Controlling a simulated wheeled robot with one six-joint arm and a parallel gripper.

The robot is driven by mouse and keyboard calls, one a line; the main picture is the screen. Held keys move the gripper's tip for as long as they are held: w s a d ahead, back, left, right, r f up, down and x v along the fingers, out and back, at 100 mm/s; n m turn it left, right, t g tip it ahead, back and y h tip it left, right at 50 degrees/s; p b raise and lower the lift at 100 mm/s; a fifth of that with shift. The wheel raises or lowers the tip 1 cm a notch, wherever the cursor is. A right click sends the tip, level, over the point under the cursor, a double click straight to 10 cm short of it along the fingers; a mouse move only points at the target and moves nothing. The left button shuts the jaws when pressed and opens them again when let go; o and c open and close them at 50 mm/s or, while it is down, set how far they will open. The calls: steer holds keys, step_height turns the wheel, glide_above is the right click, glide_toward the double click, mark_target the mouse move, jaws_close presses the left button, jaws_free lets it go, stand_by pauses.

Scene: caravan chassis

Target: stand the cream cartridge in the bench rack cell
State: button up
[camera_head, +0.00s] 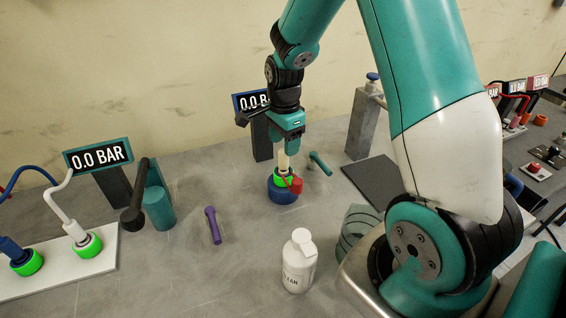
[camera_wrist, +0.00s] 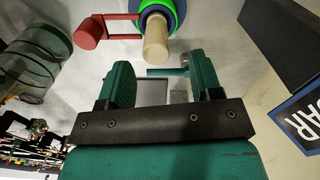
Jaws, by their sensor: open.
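The cream cartridge (camera_head: 283,161) stands upright in a round blue holder (camera_head: 283,194) with a green ring and a red lever (camera_head: 295,185). In the wrist view the cartridge (camera_wrist: 155,42) shows end-on, just beyond the fingertips and roughly in line with the gap. My gripper (camera_head: 286,142) is directly above it in the head view, pointing down. In the wrist view its two teal fingers (camera_wrist: 163,76) are spread apart with nothing between them. I cannot pick out the bench rack cell with certainty.
A white bottle (camera_head: 298,264), a purple handle (camera_head: 212,226) and a teal handle (camera_head: 320,163) are on the grey bench. A black lever with a teal cylinder (camera_head: 158,207) is at left. A grey post (camera_head: 362,122) and dark mat (camera_head: 378,182) are at right.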

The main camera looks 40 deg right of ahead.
mark_target(284, 160)
steer(key=shift+s+a+f+p, duration=0.1)
steer(key=shift+f+p, duration=0.35)
steer(key=shift+f, duration=1)
steer(key=shift+s+a+f+p, duration=0.1)
steer(key=shift+f+p, duration=0.35)
steer(key=shift+f, duration=1)
steer(key=c, duration=1)
